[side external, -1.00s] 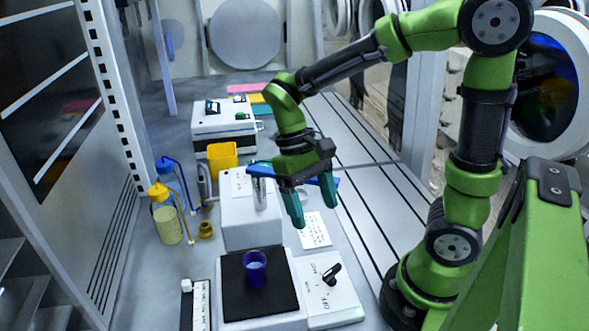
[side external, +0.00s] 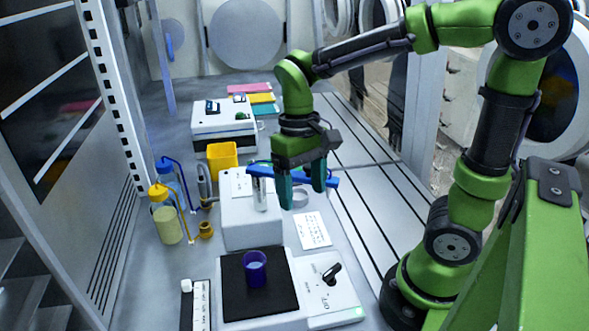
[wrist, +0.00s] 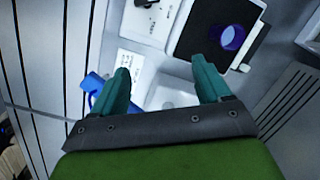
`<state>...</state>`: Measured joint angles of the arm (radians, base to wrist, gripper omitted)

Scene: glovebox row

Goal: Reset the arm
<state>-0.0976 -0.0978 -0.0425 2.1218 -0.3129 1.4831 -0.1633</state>
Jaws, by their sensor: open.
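My gripper (side external: 303,188) has two teal fingers pointing down. It is open and nothing shows between the fingers. In the side external view it hangs in front of a blue-topped device on a white box (side external: 245,222), above the bench. In the wrist view the open fingers (wrist: 163,88) frame part of a white surface. A blue cup (side external: 255,268) stands upright on the black plate (side external: 238,301) of a white device with a knob, apart from my gripper. The cup also shows in the wrist view (wrist: 233,37).
A white instrument (side external: 224,126) stands at the back. A written card (side external: 312,230) lies on the bench. The slotted strip at the right is mostly clear.

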